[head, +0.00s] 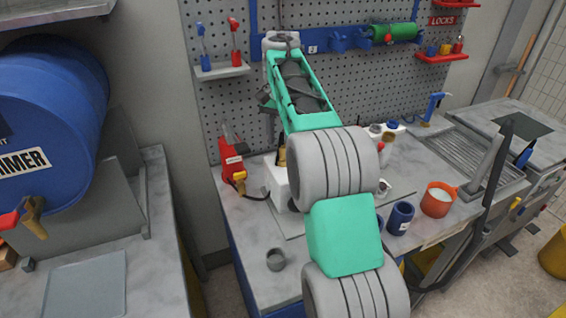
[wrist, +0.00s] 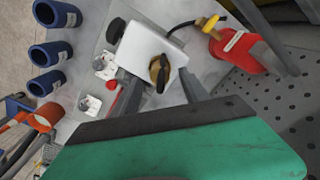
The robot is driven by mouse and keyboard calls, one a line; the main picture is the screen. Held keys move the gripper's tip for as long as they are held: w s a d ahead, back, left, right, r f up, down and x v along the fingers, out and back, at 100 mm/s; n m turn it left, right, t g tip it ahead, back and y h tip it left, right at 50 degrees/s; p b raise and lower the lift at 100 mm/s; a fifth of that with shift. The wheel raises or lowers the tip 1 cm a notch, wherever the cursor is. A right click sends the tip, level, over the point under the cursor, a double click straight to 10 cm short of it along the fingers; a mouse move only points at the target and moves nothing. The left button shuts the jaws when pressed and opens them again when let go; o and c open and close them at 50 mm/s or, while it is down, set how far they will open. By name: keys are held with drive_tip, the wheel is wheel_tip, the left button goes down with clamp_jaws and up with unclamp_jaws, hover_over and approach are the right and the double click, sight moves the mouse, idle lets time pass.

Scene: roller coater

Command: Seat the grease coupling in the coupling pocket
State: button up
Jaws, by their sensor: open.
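My gripper (wrist: 157,78) is open in the wrist view, with its two grey fingers apart. A brass-yellow fitting with a dark stem (wrist: 160,72) shows between and beyond the fingertips, at the edge of a white block (wrist: 148,48). It looks like the grease coupling, but I cannot be sure. Whether the fingers touch it cannot be told. I cannot make out the coupling pocket for certain.
A red tool (wrist: 238,48) with a yellow end and black hose lies beside the white block. Several blue cups stand on the bench, one (head: 400,218) near an orange cup (head: 438,199). A pegboard (head: 345,75) rises behind. The bench's front left is mostly clear.

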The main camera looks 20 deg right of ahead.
wheel_tip(320, 180, down, 3)
drive_tip(key=shift+r+b, duration=0.2)
drive_tip(key=shift+b, duration=0.35)
drive_tip(key=shift+r, duration=0.15)
drive_tip(key=shift+c, duration=0.4)
clamp_jaws()
